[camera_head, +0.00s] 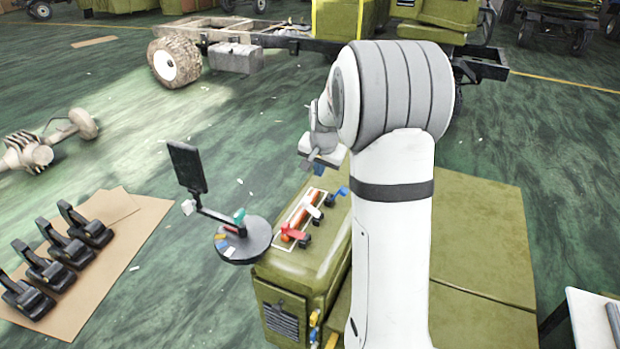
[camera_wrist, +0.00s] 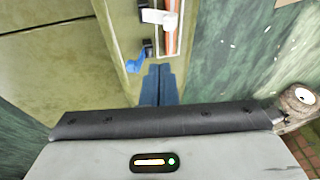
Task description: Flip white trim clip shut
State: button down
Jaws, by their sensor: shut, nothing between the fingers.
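The white trim clip (camera_head: 314,211) sits on the frame that holds an orange bar (camera_head: 300,215), on top of the green cabinet. In the wrist view the white clip (camera_wrist: 158,17) is at the top, lying partly across the orange bar (camera_wrist: 172,38). I cannot tell whether it is fully latched. A blue clip (camera_wrist: 135,63) sticks out beside a dark mount, closer to my fingers. My gripper (camera_wrist: 158,72) is shut and empty, its fingertips beside the blue clip and apart from the white one. In the head view my gripper (camera_head: 313,166) hangs above the far end of the frame.
A red clip (camera_head: 291,231) sits at the frame's near end. A round black stand (camera_head: 243,243) with a dark screen (camera_head: 187,167) is to the left. The green cabinet top (camera_head: 485,215) is bare on the right. Black pedals (camera_head: 68,250) lie on cardboard at left.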

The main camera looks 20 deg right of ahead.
jog(key=p, duration=0.2)
send_near(310, 198)
jog(key=d+f, duration=0.2)
jog(key=w+f, duration=0.1)
jog(key=a+f, duration=0.1)
jog(key=shift+w+a+f, duration=0.25)
jog(key=shift+w+f, duration=0.05)
jog(key=shift+w, duration=0.1)
jog(key=shift+w+a+f+p, duration=0.2)
jog(key=shift+f+p, duration=0.15)
jog(key=shift+f, duration=0.15)
jog(key=shift+d, duration=0.1)
jog(key=shift+d, duration=0.1)
